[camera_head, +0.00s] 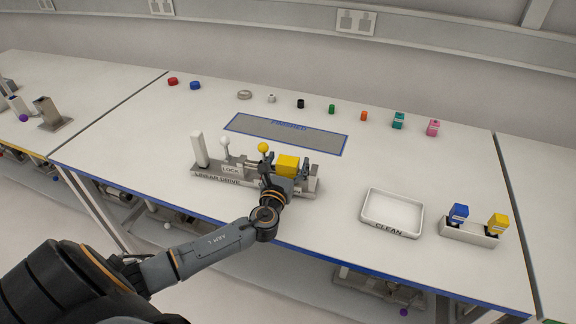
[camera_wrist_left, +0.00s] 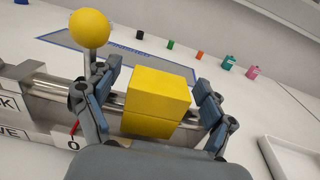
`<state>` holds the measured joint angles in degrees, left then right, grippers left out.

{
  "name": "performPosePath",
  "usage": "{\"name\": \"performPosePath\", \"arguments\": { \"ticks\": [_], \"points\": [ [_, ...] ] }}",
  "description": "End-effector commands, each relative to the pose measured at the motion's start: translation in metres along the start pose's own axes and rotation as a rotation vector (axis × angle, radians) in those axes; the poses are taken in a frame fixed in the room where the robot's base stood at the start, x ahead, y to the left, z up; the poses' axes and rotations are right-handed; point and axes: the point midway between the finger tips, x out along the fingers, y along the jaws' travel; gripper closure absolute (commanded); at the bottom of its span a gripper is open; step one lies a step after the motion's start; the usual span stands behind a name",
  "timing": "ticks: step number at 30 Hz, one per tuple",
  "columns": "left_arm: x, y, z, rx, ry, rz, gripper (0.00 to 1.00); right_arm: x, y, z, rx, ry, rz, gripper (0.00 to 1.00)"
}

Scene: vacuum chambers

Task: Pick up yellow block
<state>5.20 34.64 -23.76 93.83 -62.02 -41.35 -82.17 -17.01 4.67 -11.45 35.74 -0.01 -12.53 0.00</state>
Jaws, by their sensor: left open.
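The yellow block (camera_head: 288,165) sits on the metal rail of the linear drive (camera_head: 205,175) near the front of the table. In the left wrist view the yellow block (camera_wrist_left: 157,98) lies between the two fingers of my left gripper (camera_wrist_left: 160,105). A yellow ball knob (camera_wrist_left: 89,28) stands just left of the left finger and also shows in the head view (camera_head: 263,147). My right gripper is not in view.
A white ball knob (camera_head: 224,142) and a pale post (camera_head: 198,148) stand left on the drive. A grey mat (camera_head: 285,134) lies behind. A white tray (camera_head: 392,212) and a holder (camera_head: 468,234) with blue and yellow items stand right. Small coloured parts line the back.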

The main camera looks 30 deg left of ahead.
Motion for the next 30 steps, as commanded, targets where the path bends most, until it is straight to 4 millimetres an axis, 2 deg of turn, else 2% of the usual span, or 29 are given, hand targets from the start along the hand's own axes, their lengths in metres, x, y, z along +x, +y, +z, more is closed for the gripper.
{"name": "performPosePath", "arguments": {
  "ticks": [5,14,23,30],
  "points": [
    [0.0,-0.001,0.0,0.0,0.0,-0.001,0.17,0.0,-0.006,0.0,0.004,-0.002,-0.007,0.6],
    [0.0,0.0,0.0,0.0,0.0,-0.001,0.76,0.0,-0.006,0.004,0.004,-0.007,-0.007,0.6],
    [0.0,0.0,0.002,0.0,-0.001,-0.001,0.78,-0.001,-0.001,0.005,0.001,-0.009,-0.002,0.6],
    [0.0,0.0,0.024,0.0,-0.004,-0.001,0.78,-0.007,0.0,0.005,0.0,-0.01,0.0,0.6]
  ]
}}
